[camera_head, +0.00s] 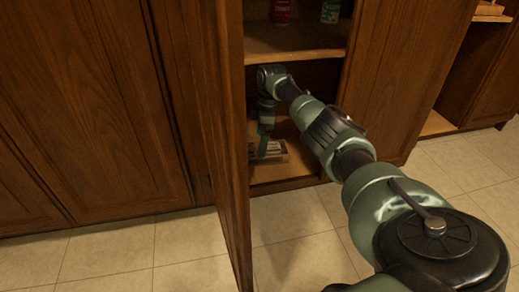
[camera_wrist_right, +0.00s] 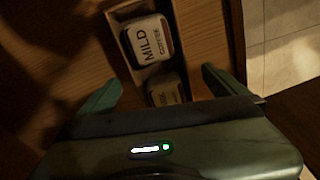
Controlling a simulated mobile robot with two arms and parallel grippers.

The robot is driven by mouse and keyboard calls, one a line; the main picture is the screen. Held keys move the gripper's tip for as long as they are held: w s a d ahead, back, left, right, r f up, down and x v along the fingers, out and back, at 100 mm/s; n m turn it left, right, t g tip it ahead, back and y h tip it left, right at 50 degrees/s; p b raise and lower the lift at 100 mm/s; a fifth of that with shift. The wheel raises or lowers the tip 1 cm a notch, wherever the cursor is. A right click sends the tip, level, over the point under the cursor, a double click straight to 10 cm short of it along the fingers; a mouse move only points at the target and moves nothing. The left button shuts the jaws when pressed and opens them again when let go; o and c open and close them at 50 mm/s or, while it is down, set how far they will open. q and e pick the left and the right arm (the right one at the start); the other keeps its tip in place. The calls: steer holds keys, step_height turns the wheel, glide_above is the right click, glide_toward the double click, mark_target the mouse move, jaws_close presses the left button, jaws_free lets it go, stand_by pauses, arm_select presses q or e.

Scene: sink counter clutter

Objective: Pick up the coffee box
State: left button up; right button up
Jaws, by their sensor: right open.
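The coffee box (camera_wrist_right: 148,42), with a light label reading "MILD COFFEE", lies in a narrow tan container (camera_wrist_right: 117,40) in the right wrist view. A second, darker labelled item (camera_wrist_right: 164,91) sits below it in the same container, partly hidden by my gripper. My right gripper (camera_wrist_right: 158,88) is open, its fingers spread to either side of the container's near end. In the head view, my right gripper (camera_head: 262,147) reaches down inside the open cabinet, over the pale container (camera_head: 277,153) on its floor. The coffee box cannot be made out there.
An open wooden door (camera_head: 222,130) stands just left of my right arm. A shelf (camera_head: 290,45) above holds a red can (camera_head: 280,10) and a green container (camera_head: 330,11). Closed cabinets (camera_head: 80,110) line the left. The tiled floor (camera_head: 110,250) in front is clear.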

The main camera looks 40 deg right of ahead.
steer(key=f+b, duration=0.1)
steer(key=f, duration=0.1)
steer(key=f+b, duration=0.3)
steer(key=shift+w+a+f, duration=0.25)
steer(key=shift+f, duration=0.15)
steer(key=shift+r, duration=0.1)
steer(key=c, duration=1.3)
steer(key=shift+r, duration=0.1)
